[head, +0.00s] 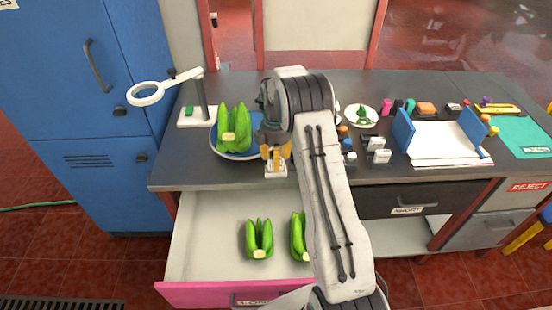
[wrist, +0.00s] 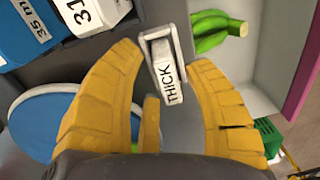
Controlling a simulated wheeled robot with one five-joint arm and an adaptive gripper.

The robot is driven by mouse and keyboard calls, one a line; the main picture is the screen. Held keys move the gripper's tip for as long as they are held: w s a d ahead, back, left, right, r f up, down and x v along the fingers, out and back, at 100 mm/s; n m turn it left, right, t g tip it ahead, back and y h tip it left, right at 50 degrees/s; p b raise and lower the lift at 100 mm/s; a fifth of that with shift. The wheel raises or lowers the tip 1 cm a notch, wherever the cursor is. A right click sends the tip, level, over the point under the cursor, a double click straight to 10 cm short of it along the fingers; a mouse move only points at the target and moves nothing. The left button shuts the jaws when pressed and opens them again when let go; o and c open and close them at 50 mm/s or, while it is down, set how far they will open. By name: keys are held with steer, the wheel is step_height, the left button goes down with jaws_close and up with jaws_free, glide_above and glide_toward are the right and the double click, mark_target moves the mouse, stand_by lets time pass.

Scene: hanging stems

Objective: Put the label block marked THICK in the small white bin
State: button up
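The white label block marked THICK (wrist: 172,84) shows in the wrist view just beyond my fingertips. In the head view the block (head: 276,171) is at the front edge of the dark worktop, directly under my gripper. My gripper (head: 275,152) points down, and its yellow fingers (wrist: 168,55) are spread apart on both sides of the block in the wrist view. I see gaps between the fingers and the block, but cannot tell how deep it lies between them. I cannot make out a small white bin; my arm hides part of the worktop.
A blue bowl (head: 217,148) of green bananas stands left of my gripper. An open drawer (head: 205,240) with banana bunches is below. A magnifier stand (head: 193,118) is at the left. Small labelled blocks (head: 378,150) and a blue-sided holder (head: 403,131) stand to the right.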

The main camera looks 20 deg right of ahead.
step_height(320, 180, up, 12)
steer(key=f+m, duration=0.1)
steer(key=m, duration=0.2)
steer(key=f+m, duration=0.2)
steer(key=m, duration=0.1)
steer(key=s+f+m, duration=0.1)
steer(key=f+m, duration=0.1)
steer(key=m, duration=0.2)
steer(key=shift+s+a+f, duration=0.1)
steer(key=shift+a+f, duration=0.05)
steer(key=shift+f, duration=0.1)
steer(key=s+a+r+m, duration=0.2)
steer(key=s+a+r, duration=0.1)
steer(key=s, duration=0.6)
steer(key=s+a+r+m, duration=0.1)
steer(key=s+a+r, duration=0.2)
steer(key=s, duration=0.7)
steer(key=s+a+r+m, duration=0.2)
steer(key=s+a+r, duration=0.1)
steer(key=s, duration=0.6)
step_height(320, 180, up, 6)
steer(key=s+a+n+t, duration=0.1)
steer(key=s+a+t, duration=0.1)
steer(key=t, duration=0.3)
steer(key=shift+s+r+n, duration=0.2)
steer(key=shift+s+n, duration=0.1)
